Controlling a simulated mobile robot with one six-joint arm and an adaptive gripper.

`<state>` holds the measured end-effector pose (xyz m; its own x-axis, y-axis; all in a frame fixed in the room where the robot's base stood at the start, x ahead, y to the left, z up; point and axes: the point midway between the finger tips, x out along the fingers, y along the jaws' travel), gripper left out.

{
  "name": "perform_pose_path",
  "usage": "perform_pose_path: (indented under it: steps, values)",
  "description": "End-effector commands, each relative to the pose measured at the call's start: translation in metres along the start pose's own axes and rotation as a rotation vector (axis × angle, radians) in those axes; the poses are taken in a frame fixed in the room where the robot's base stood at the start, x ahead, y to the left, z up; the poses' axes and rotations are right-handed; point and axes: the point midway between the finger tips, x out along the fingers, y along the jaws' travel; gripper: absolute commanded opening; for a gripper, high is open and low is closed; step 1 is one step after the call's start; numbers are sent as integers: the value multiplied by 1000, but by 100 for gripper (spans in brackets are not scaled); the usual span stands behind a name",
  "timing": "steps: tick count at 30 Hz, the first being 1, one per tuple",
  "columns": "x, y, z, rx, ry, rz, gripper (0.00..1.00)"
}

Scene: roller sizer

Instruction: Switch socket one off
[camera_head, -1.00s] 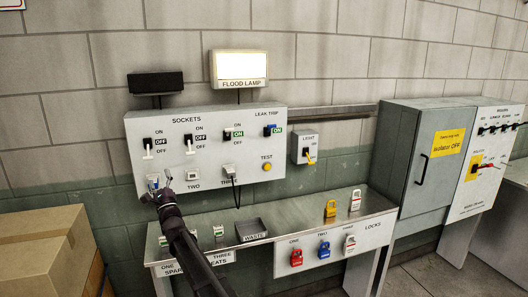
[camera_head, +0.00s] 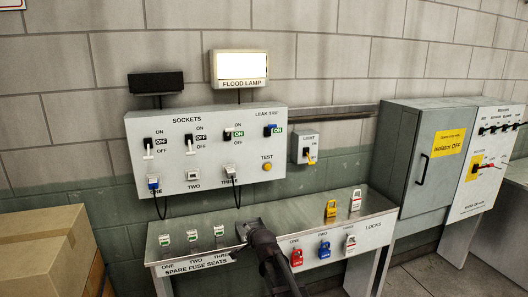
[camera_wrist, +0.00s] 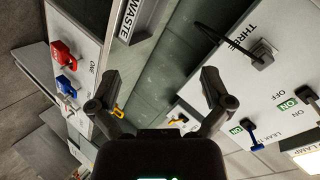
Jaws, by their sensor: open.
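The socket one switch (camera_head: 148,148) is on the left of the grey SOCKETS panel (camera_head: 181,121). Its white lever points down and the OFF label beside it is the dark, highlighted one. A blue-fronted plug (camera_head: 153,183) with a hanging black cord sits at the socket marked ONE below it. My gripper (camera_head: 242,230) is over the bench around the WASTE tray, below and right of that switch. In the wrist view my gripper (camera_wrist: 160,78) has its fingers wide apart with nothing between them. The socket one switch is outside the wrist view.
The socket two switch (camera_head: 190,146) shows OFF highlighted; the socket three switch (camera_head: 227,139) shows ON. The leak trip (camera_head: 270,130) shows ON. Spare fuses (camera_head: 192,236) and padlocks (camera_head: 330,209) stand on the bench. A cardboard box (camera_head: 40,250) is at the left.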

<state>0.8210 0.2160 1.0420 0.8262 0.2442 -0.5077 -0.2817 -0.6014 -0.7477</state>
Motion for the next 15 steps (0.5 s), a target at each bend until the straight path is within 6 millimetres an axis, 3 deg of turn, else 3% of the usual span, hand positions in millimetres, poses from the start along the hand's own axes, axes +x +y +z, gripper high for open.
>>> perform_pose_path:
  steps: [3,8,15]
  values:
    - [-26,51,-6,-119,-54,137,100]
    - [-63,113,-10,-276,-166,308,100]
    - [-132,196,-6,-483,-402,514,100]
